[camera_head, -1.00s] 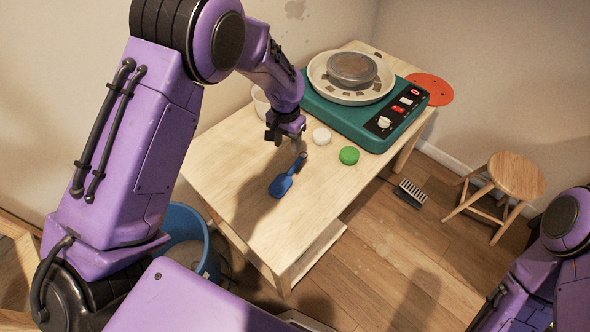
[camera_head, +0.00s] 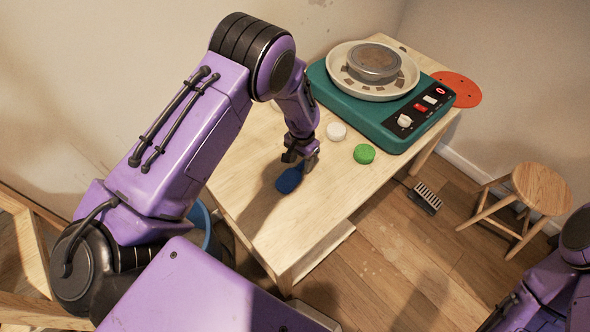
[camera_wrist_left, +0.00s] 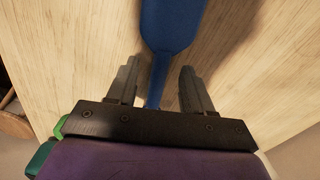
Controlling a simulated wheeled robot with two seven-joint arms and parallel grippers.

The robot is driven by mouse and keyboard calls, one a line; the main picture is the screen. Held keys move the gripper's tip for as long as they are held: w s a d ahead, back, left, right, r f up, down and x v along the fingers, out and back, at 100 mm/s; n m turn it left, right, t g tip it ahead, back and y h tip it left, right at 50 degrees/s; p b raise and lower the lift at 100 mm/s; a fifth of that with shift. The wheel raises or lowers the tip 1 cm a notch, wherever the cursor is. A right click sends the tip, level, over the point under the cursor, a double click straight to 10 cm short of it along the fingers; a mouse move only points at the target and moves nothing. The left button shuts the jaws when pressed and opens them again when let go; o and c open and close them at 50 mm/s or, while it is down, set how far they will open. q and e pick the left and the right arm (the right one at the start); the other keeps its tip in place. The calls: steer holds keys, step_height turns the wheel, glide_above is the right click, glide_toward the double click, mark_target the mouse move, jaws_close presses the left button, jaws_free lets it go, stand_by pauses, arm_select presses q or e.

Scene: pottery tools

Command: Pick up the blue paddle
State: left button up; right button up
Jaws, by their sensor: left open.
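The blue paddle (camera_head: 289,180) lies on the wooden table, partly hidden by my left gripper in the head view. In the left wrist view the paddle (camera_wrist_left: 170,25) runs down from the top edge, its narrow handle lying between the two fingers. My left gripper (camera_head: 301,163) is over the handle end; it also shows in the left wrist view (camera_wrist_left: 158,85). Its fingers are open, one on each side of the handle, with a gap on both sides. The far end of the handle is hidden by the gripper body. My right gripper is not visible; only part of the right arm shows.
A green pottery wheel (camera_head: 372,108) stands on the table (camera_head: 290,226) behind the gripper. A white round piece (camera_head: 336,131) and a green round piece (camera_head: 364,154) lie right of the gripper.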

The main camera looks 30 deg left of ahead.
arm_select(q)
steer(key=shift+w+f, duration=0.15)
steer(key=shift+f, duration=0.7)
steer(key=shift+r, duration=0.1)
jaws_close()
steer(key=shift+r, duration=0.1)
